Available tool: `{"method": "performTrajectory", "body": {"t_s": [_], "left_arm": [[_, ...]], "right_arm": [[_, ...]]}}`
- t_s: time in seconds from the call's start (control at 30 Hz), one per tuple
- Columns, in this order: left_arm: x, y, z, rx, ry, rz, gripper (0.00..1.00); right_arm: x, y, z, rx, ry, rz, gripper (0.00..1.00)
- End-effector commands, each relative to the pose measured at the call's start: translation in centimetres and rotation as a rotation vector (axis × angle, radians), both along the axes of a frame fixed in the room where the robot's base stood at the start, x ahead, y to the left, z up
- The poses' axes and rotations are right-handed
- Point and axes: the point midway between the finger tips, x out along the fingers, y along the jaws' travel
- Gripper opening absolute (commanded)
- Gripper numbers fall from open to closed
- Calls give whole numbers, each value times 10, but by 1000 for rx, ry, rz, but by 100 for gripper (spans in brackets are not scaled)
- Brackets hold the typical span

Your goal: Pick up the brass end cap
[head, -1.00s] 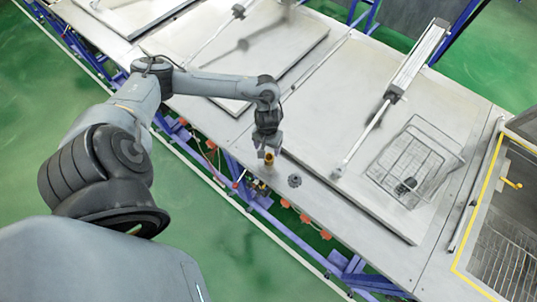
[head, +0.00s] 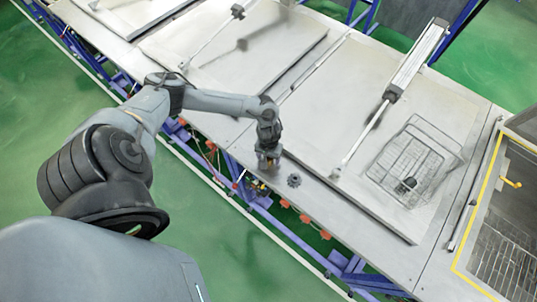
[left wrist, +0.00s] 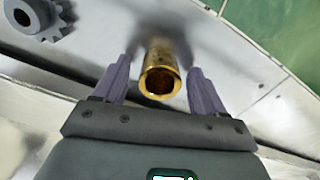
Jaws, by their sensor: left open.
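The brass end cap (left wrist: 160,76) is a short golden cylinder with an open, hollow end. In the left wrist view it stands between the two fingers of my left gripper (left wrist: 160,85), with a gap on each side. The gripper is open and its fingers do not appear to touch the cap. In the head view my left gripper (head: 267,163) is low over the front edge of the metal bench and largely hides the cap. My right gripper is not in view.
A dark gear (head: 294,181) lies on the bench just right of my left gripper; it also shows in the left wrist view (left wrist: 38,18). A wire basket (head: 415,160) with a dark part inside sits on the flat lid to the right. A pneumatic cylinder (head: 417,58) stands behind.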

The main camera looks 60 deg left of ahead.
Motion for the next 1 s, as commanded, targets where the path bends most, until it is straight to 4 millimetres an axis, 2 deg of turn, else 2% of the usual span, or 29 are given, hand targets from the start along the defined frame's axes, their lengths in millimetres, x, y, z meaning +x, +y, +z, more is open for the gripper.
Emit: {"method": "performTrajectory", "body": {"t_s": [0.1, 0.57, 1.0], "left_arm": [[0, 0, 0, -1, -1, 0, 71], [0, 0, 0, -1, -1, 0, 1], [1, 0, 8, -2, -3, 0, 0]], "right_arm": [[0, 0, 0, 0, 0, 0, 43], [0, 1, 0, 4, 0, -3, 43], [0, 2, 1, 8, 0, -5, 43]]}}
